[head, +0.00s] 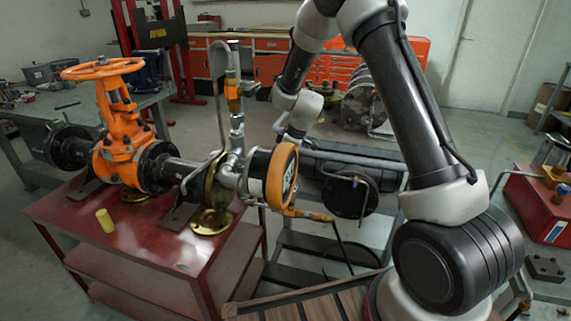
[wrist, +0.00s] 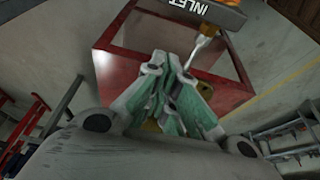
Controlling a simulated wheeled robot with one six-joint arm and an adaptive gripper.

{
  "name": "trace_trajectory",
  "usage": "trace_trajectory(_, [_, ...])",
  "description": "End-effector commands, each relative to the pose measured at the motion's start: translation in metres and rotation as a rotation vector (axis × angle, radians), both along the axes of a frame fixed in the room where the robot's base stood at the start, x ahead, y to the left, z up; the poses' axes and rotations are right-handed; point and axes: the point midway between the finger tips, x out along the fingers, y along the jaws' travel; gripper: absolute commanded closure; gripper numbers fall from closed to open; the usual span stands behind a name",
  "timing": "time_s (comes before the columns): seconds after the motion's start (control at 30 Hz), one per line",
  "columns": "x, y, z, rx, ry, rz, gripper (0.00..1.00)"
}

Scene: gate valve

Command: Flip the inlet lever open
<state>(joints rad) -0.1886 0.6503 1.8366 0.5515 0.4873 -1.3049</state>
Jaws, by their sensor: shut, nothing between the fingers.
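The orange-rimmed round unit (head: 284,175) hangs at the right end of the pipe assembly in the head view. In the wrist view a dark grey part (wrist: 198,10) marked INLET, with an orange edge, is at the top. A pale rod with a brass-coloured end (wrist: 204,45) shows below the label; I cannot tell if it is the inlet lever. An orange fitting (head: 233,95) sits on the upright pipe. My gripper (wrist: 166,62) is shut and empty, pointing towards the labelled part, apparently apart from it. In the head view its fingers are small and partly hidden by the wrist.
An orange gate valve (head: 120,155) with a handwheel (head: 102,69) is on the red table (head: 140,250), near a small yellow cylinder (head: 105,220). A grey bench with machinery (head: 345,195) stands close behind the round unit. A hose hangs below the unit.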

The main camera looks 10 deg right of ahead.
Motion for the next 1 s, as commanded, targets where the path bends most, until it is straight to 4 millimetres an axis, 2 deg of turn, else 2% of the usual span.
trace_trajectory(0.1, [0.004,0.008,-0.027,-0.001,0.004,0.001,1.00])
trace_trajectory(0.27, [0.010,0.017,-0.057,-0.001,0.003,0.001,1.00])
trace_trajectory(0.4, [-0.002,-0.004,-0.055,0.000,0.001,-0.003,1.00])
trace_trajectory(0.53, [-0.008,-0.013,-0.055,0.000,0.001,-0.002,1.00])
trace_trajectory(1.0, [-0.011,-0.018,-0.055,0.000,0.000,0.000,1.00])
